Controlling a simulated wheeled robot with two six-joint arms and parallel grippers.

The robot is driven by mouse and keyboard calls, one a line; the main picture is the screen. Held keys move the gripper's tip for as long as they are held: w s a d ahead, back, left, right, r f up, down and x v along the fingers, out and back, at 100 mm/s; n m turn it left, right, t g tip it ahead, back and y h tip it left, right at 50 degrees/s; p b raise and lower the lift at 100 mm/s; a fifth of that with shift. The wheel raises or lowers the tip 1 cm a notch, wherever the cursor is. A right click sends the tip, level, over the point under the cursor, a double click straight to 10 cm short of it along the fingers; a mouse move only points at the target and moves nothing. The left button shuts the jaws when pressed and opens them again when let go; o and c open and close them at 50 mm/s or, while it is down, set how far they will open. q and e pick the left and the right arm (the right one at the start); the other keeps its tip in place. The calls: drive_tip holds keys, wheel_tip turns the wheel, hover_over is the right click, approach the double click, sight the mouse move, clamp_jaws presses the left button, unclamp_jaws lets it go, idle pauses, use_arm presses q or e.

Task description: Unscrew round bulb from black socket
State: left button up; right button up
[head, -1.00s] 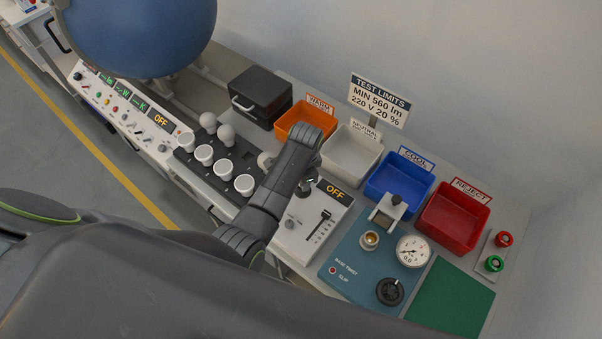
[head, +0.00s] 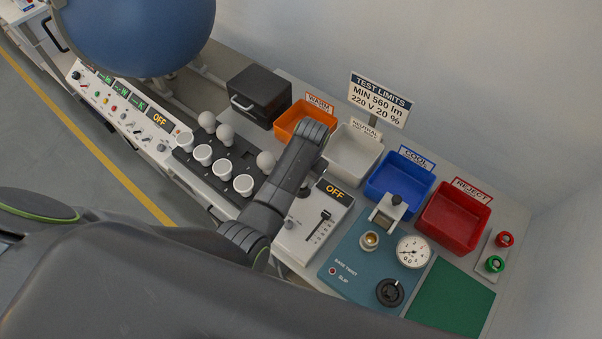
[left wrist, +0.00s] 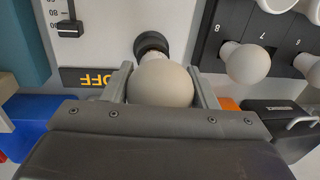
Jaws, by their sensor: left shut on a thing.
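The round white bulb (left wrist: 160,84) is between the two fingers of my left gripper (left wrist: 161,72) in the left wrist view, and the gripper is shut on it. The black socket (left wrist: 151,41) shows just beyond the bulb, on the white panel. In the head view my left arm covers the bulb and most of the gripper above the white tester (head: 309,235). My right gripper is in neither current view.
A black rack (head: 245,150) with several white bulbs stands left of my arm. Orange (head: 287,124), white (head: 352,160), blue (head: 384,190) and red (head: 450,233) bins line the back. A teal panel with a gauge (head: 413,251) lies to the right. The tester display (head: 334,193) reads OFF.

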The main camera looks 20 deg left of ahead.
use_arm(q)
drive_tip(key=shift+w+d+r, duration=0.15)
drive_tip(key=shift+r, duration=0.7)
drive_tip(key=shift+w+d+r, duration=0.1)
drive_tip(key=shift+r, duration=0.75)
drive_tip(key=o, duration=1)
drive_tip(key=shift+s+a, duration=0.1)
drive_tip(key=shift+s, duration=0.25)
drive_tip(key=shift+o, duration=0.2)
drive_tip(key=shift+w, duration=0.1)
